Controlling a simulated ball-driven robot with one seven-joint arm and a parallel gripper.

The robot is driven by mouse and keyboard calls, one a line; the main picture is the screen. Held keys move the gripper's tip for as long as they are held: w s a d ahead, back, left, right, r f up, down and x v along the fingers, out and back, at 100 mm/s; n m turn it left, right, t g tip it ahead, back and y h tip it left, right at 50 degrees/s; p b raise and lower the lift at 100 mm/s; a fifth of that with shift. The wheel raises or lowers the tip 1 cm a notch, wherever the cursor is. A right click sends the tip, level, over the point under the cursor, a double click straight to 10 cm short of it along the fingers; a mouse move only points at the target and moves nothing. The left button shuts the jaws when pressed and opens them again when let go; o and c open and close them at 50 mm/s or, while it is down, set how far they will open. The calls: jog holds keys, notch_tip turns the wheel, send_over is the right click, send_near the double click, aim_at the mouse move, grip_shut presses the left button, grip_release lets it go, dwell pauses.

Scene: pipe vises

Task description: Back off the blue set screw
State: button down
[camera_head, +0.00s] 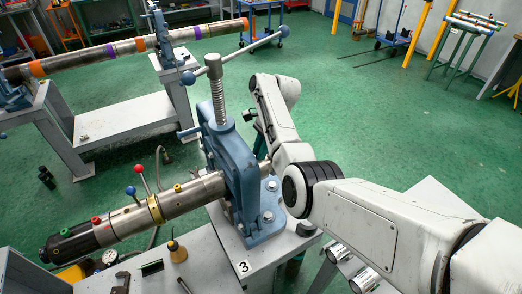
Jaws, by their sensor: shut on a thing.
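A steel pipe tool (165,203) lies clamped in the blue pipe vise (228,165), its dark end toward the lower left. On it stand a lever with a red ball (139,168), a lever with a blue ball (130,190), a small red knob (95,220) and a small yellow knob (177,187). I cannot make out for sure which part is the blue set screw. My arm reaches in from the lower right and bends just right of the vise. Its far end runs behind the vise, and I cannot make out my gripper's fingers.
The vise's tall screw and T-handle (216,75) rise beside my arm. A second stand holds a banded pipe (120,48) at the upper left. A small yellow bottle (177,251) stands on the bench in front. Green floor (400,140) is clear at the right.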

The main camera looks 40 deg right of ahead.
dwell(0.3)
jog(key=c, duration=1)
grip_release()
jog(key=shift+p+v, duration=0.3)
jog(key=shift+v, duration=5)
jog(key=shift+w+d, duration=0.1)
jog(key=shift+d, duration=0.05)
